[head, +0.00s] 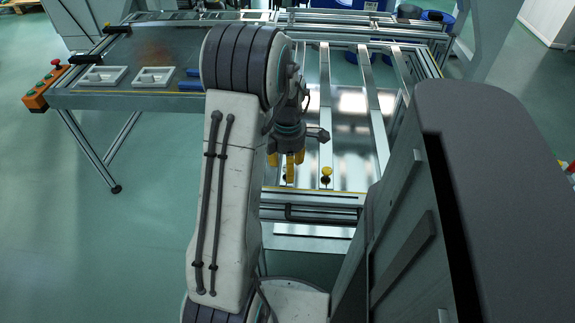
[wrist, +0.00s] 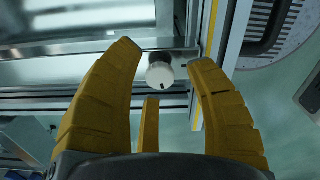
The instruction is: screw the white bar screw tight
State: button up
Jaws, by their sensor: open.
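The white bar screw (wrist: 160,76) shows in the wrist view as a round white head with a small dark mark at its lower edge. It sits by a metal rail, between the tips of my gripper's yellow fingers. My gripper (wrist: 165,62) is open, with a finger to either side of the head and a third, shorter-looking finger below it. No finger visibly touches the head. In the head view my gripper (head: 287,160) points down over the near edge of the frame. I cannot make out the white head there.
A yellow-topped screw (head: 326,171) stands on the near rail, right of my gripper in the head view. Metal bars (head: 373,100) cross the panel fixture. A table with white trays (head: 153,76) and an orange button box (head: 45,86) is at the left.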

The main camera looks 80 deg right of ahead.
jog(key=shift+c, duration=0.4)
grip_shut()
jog(key=shift+m, duration=0.3)
